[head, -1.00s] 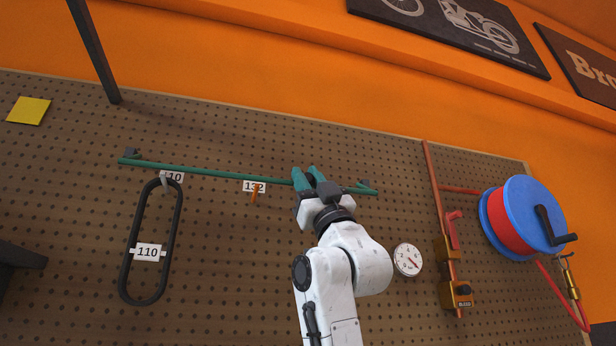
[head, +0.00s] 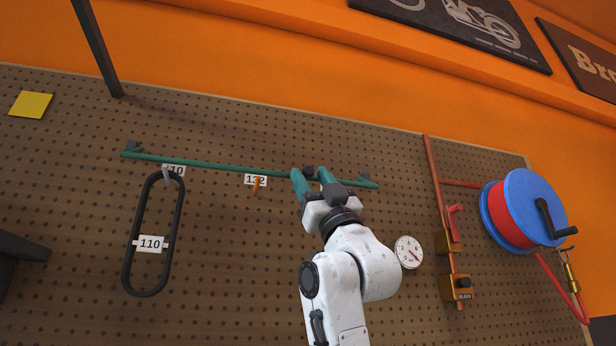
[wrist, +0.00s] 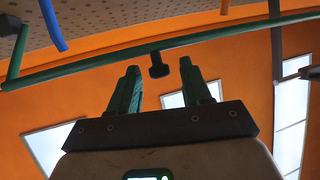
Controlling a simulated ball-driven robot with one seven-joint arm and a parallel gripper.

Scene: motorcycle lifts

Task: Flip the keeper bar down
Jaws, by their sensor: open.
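The keeper bar (head: 220,165) is a long thin green bar running across the pegboard, sloping slightly down to the right, with dark brackets near its ends. A dark knob (head: 309,170) sits on it right of the middle. My gripper (head: 311,177) is open, its teal fingers on either side of the knob in the head view. In the wrist view the bar (wrist: 85,68) crosses above my gripper (wrist: 160,68), and the knob (wrist: 158,67) shows between the fingertips. I see no clear contact with either finger.
A black oval belt (head: 128,262) with a 110 tag hangs below the bar's left end. An orange hook (head: 257,187) with a 132 tag is left of my gripper. A round gauge (head: 408,252), copper pipe (head: 438,190) and blue-red reel (head: 530,213) are to the right.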

